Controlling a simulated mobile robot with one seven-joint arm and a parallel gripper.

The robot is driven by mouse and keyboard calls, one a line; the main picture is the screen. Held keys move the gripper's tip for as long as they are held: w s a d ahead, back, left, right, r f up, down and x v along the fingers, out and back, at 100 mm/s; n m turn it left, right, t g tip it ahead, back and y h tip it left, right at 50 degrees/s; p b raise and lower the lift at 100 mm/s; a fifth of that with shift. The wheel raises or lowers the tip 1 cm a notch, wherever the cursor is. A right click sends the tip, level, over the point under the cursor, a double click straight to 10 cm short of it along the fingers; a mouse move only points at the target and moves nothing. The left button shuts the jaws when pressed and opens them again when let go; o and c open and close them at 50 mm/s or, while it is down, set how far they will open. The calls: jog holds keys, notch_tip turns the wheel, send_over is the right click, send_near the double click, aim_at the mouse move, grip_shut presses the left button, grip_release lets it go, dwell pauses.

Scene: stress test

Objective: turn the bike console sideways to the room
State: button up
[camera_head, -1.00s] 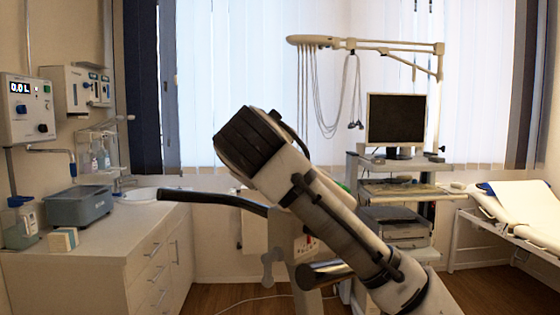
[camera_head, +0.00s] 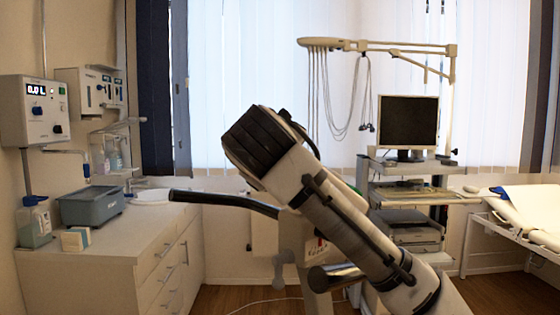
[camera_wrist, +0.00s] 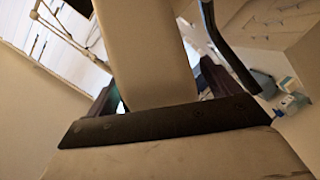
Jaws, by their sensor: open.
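The exercise bike stands in front of me. Its black handlebar (camera_head: 225,200) points left, and a pale post (camera_head: 291,240) with a red-marked label drops below it. My pale arm with dark bands crosses in front and hides most of the console area. In the wrist view my gripper (camera_wrist: 158,88) is open, with a dark finger on each side of a long beige part (camera_wrist: 150,50). I cannot tell whether this part is the console or its support, or whether the fingers touch it. The handlebar also shows in the wrist view (camera_wrist: 228,50), right of the fingers.
A white counter (camera_head: 110,245) with a blue-grey box (camera_head: 92,205) stands left. Behind the bike, a cart holds a monitor (camera_head: 408,122) under a beige boom (camera_head: 375,46) with hanging cables. A bed (camera_head: 530,215) stands right. Some wooden floor shows between counter and bike.

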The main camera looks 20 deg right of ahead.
jog(key=b+v, duration=0.3)
jog(key=v, duration=1)
jog(key=shift+s, duration=0.1)
jog(key=shift+c, duration=0.2)
